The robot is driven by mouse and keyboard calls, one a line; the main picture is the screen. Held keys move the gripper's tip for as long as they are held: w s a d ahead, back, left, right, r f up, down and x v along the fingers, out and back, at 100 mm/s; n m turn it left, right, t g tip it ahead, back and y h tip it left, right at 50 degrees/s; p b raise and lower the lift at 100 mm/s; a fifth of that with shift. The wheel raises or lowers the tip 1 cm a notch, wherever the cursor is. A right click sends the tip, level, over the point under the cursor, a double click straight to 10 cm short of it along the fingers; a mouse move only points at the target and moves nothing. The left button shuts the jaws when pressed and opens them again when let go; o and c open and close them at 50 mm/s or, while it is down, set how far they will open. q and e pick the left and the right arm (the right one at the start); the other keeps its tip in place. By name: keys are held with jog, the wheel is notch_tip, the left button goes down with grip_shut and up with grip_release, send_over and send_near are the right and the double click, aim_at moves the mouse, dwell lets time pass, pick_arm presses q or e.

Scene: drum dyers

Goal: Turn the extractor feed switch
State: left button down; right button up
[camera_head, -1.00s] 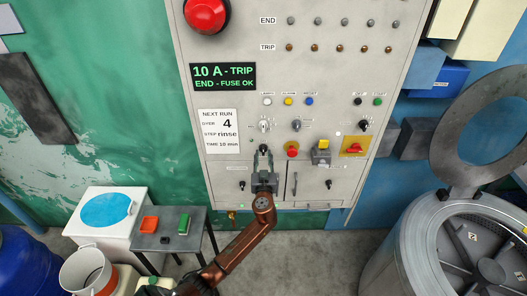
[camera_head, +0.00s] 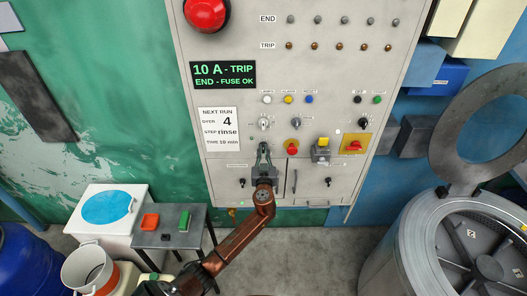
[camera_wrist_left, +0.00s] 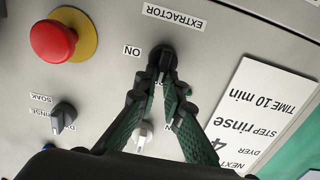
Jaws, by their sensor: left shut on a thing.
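The extractor feed switch (camera_wrist_left: 164,57) is a small black knob on the grey control panel, beside an upside-down EXTRACTOR label (camera_wrist_left: 175,17) in the left wrist view. My left gripper (camera_wrist_left: 165,76) is shut on this knob, its two green-padded fingers meeting at it from either side. In the head view my left gripper (camera_head: 264,148) is against the lower left of the panel (camera_head: 225,185), and its fingers hide the knob. The knob's exact pointing direction is hard to read. My right gripper is not in view.
A red button (camera_head: 292,149) sits right of the gripper. A white knob (camera_head: 264,124) and a dark blue-grey knob (camera_head: 296,124) are above. A printed run card (camera_head: 218,131) is at left. A small table (camera_head: 168,229) and an open drum (camera_head: 410,265) stand below on either side.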

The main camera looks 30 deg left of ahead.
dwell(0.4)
pick_arm(q)
jog(key=shift+w+d+f+m+b, duration=0.2)
jog(key=shift+f+m+b, duration=0.1)
jog(key=shift+m, duration=2.65)
jog(key=shift+w+d+f+m+b, duration=0.15)
jog(key=shift+d+m+b, duration=0.15)
jog(key=shift+m, duration=2.7)
jog(key=shift+w+d+f+m+b, duration=0.15)
jog(key=shift+f+m+b, duration=0.15)
jog(key=shift+m, duration=2.65)
jog(key=shift+s, duration=0.1)
jog(key=c, duration=2)
grip_release()
jog(key=shift+c, duration=0.2)
